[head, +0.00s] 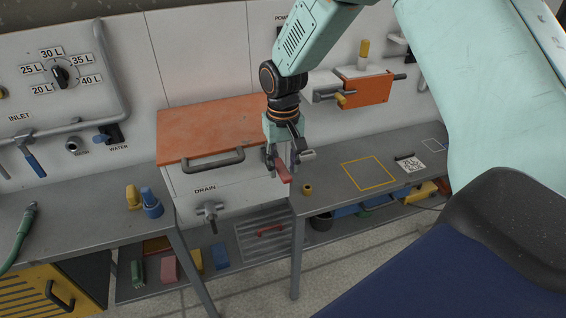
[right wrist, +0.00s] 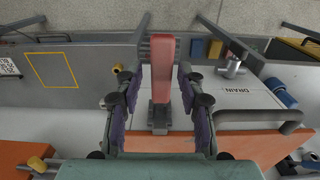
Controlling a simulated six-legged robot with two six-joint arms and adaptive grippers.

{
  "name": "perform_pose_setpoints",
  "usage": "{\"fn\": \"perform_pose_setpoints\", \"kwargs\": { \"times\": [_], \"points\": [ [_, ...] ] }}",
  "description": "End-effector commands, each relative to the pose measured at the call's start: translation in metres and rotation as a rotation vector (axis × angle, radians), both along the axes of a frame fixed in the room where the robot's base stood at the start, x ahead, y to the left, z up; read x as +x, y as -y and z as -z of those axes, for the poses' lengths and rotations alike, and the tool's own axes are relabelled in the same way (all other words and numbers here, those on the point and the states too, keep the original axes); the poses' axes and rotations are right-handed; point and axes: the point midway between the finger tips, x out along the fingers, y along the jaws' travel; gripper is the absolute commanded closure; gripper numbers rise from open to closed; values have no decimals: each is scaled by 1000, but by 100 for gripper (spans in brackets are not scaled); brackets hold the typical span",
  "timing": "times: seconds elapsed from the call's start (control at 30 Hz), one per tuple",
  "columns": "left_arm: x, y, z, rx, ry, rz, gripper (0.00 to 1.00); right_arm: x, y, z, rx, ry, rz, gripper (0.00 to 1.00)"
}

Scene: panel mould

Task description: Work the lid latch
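The lid (head: 205,128) is an orange panel with a dark bar handle, lying closed on a white box marked DRAIN. The latch (head: 285,174) is a red lever at the box's right front corner. In the right wrist view the red latch (right wrist: 162,62) stands on a grey stem, between the finger lines. My right gripper (head: 284,160) points down over the latch. Its fingers (right wrist: 156,85) are apart, one on each side of the lever, with gaps visible on both sides. My left gripper is not in view.
A grey bench (head: 330,190) with a yellow-outlined square lies to the right. A small yellow knob (head: 307,189) stands near the latch. A drain valve (head: 210,212) sticks out of the box front. Blue and yellow parts stand on the left bench (head: 90,220).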

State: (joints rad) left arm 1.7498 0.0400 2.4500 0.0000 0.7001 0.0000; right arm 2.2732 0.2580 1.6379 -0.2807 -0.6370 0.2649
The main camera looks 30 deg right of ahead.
Motion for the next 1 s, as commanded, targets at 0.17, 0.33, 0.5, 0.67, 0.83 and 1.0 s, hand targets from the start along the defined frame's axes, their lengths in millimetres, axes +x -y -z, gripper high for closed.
{"fn": "perform_pose_setpoints", "kwargs": {
  "times": [0.17,0.33,0.5,0.67,0.83,1.0],
  "points": [
    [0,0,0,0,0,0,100,0,0,0,0,0,0,79],
    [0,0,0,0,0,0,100,0,0,0,0,2,0,94],
    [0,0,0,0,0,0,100,1,0,-1,0,4,1,100],
    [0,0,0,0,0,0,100,1,0,-1,-1,5,-1,100],
    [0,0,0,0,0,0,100,2,0,-1,0,6,-1,100],
    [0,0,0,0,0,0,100,3,0,-1,-1,10,-1,100]
  ]
}}
